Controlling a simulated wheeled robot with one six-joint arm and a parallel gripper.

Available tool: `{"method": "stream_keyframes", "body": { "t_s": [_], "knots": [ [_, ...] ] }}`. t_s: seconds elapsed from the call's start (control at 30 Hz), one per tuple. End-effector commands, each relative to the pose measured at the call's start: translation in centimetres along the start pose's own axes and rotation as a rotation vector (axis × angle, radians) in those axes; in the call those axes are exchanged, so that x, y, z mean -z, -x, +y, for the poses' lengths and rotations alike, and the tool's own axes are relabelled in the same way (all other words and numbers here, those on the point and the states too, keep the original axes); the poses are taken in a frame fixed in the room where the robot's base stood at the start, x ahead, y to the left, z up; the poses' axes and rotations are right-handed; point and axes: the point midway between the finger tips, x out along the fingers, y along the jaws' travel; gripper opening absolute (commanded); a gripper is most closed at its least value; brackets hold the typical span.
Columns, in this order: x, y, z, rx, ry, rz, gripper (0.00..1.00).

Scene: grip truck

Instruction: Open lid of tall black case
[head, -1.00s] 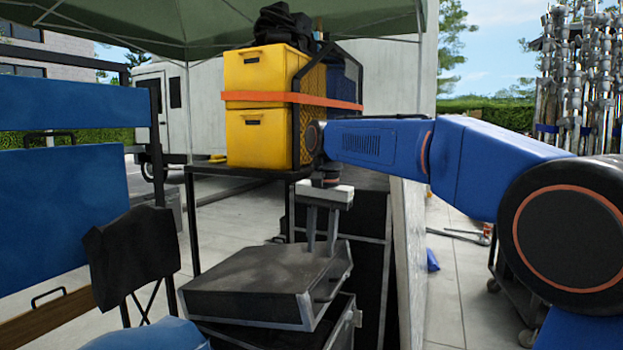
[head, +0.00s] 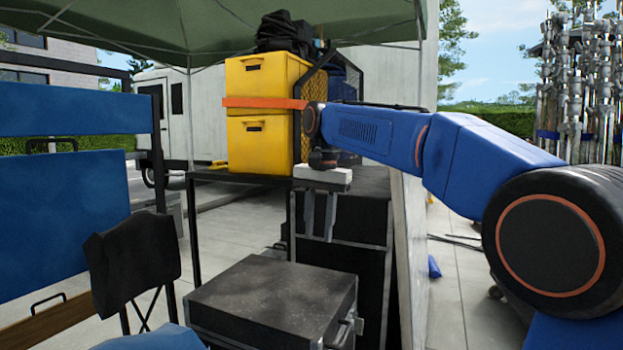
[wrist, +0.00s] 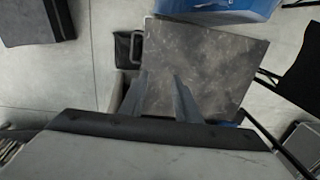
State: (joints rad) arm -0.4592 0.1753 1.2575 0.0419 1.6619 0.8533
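The black case (head: 270,285) stands low at the front, with its flat, dusty top level and the lid down on the body. A handle and latch show at its right side. In the wrist view its scuffed top (wrist: 210,65) fills the middle, with a handle (wrist: 136,47) at the left edge. My gripper (head: 319,238) hangs above and behind the case's right part, apart from it. In the wrist view my fingers (wrist: 160,76) point over the top, spread with nothing between them.
A folding chair (head: 130,258) and blue panels (head: 60,215) stand at the left. Black cases (head: 345,220) stand behind my gripper. A table (head: 240,177) carries yellow bins (head: 262,105). Open paving (head: 450,290) lies at the right.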

Motion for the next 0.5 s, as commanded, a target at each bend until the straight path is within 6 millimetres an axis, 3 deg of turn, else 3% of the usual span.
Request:
{"method": "stream_keyframes", "body": {
  "t_s": [0.5],
  "knots": [
    [0.0, 2.8, -0.7, 0.0, 0.001, 0.0, 0.3]
  ]
}}
